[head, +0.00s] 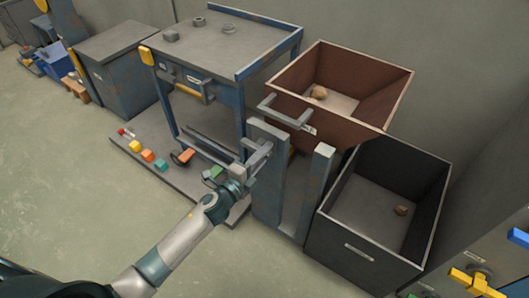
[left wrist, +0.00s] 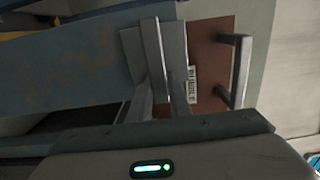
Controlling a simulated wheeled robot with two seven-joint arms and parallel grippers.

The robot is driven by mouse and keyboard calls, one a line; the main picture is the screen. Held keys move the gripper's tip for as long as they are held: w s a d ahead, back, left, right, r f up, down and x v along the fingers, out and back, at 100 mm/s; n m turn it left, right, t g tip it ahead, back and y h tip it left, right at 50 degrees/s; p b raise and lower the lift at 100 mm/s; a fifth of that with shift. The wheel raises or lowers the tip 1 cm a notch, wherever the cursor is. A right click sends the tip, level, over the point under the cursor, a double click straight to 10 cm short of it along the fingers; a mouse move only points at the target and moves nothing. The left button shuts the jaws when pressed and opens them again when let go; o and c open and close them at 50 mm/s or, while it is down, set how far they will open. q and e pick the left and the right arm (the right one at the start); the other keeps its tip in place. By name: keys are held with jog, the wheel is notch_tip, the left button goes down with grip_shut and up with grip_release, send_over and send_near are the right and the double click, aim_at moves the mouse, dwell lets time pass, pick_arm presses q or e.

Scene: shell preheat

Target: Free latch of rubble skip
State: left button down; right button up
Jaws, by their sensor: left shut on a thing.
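The rubble skip (head: 388,87) is an open reddish-brown bin tipped on a stand, with a small brown lump of rubble (head: 319,92) inside. A grey bar handle (head: 284,114) sticks out from its front; this handle also shows in the left wrist view (left wrist: 241,70). My left gripper (head: 262,151) is at the top of the stand's left post (head: 268,188), just below the handle. In the left wrist view its fingers (left wrist: 164,95) are shut on a narrow grey piece that looks like the latch, in front of the brown skip wall.
A dark open bin (head: 345,249) with a small lump (head: 401,210) stands below right of the skip. A blue-framed bench (head: 215,48) stands to the left, above a low platform (head: 128,147) with several coloured blocks. The floor at left is clear.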

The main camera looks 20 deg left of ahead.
pick_arm(q)
jog(key=shift+f, duration=0.1)
jog(key=c, duration=1.6)
grip_release()
jog(key=shift+c, duration=0.2)
jog(key=v, duration=1.7)
jog(key=shift+s, duration=0.2)
pick_arm(e)
jog(key=shift+w+a+r, duration=0.1)
jog(key=shift+a+r, duration=0.05)
jog(key=shift+a, duration=0.2)
jog(key=shift+d, duration=0.1)
